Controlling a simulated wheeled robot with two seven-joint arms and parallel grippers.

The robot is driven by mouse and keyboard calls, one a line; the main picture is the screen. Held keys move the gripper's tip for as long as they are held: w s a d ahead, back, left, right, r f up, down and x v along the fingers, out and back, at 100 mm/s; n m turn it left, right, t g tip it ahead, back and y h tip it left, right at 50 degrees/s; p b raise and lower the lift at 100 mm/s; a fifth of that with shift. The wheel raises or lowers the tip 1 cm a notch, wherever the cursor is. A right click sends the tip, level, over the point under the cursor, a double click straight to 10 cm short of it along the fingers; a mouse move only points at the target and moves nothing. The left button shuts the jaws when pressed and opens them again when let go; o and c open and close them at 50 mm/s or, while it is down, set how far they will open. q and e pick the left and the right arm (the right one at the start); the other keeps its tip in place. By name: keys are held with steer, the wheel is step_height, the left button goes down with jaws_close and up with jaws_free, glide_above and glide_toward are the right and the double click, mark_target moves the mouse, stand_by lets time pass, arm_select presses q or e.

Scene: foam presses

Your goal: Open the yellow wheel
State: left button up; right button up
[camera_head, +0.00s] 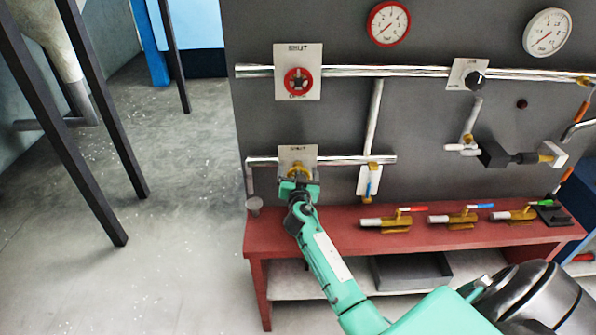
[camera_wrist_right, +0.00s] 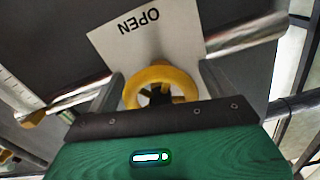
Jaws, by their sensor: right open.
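The yellow wheel (camera_head: 299,170) sits on the lower pipe of the dark panel, in front of a white plate (camera_head: 308,152) whose top label seems to read SHUT. In the right wrist view the yellow wheel (camera_wrist_right: 162,77) shows close up, with the plate's word OPEN (camera_wrist_right: 138,20) upside down above it. My right gripper (camera_head: 298,183) is at the wheel and partly covers it in the head view. In the wrist view its fingers (camera_wrist_right: 160,88) stand apart, one on each side of the wheel, and I see no clear contact. My left gripper is not in view.
A red wheel (camera_head: 298,81) is on the upper pipe, above the yellow one. Gauges (camera_head: 388,23) hang higher. A red bench (camera_head: 400,238) below holds several brass valves (camera_head: 385,221). Grey floor (camera_head: 180,240) lies open at the left, near dark legs (camera_head: 118,190).

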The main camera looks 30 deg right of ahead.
steer(key=c, duration=1)
